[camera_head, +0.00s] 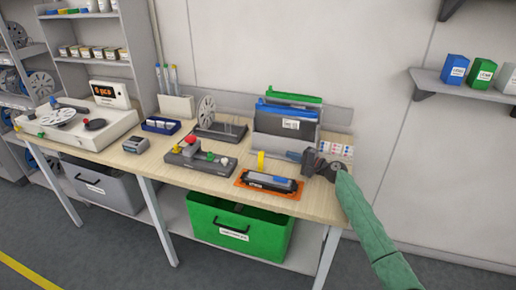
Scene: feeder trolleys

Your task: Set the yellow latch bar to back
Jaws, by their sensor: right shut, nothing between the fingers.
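The yellow latch bar (261,160) stands upright at the back edge of a black unit with an orange frame (241,182), which lies on the wooden bench top. My right gripper (306,162) is at the right end of the bench, to the right of the latch bar and apart from it. It is shut and empty. Its arm, in a green sleeve, comes in from the lower right. My left gripper is not in view.
Blue and green folders (285,125) stand behind the latch bar. A grey control box (200,161) with red, green and white knobs is to its left. A green bin (238,229) sits on the lower shelf. The bench front between the devices is mostly clear.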

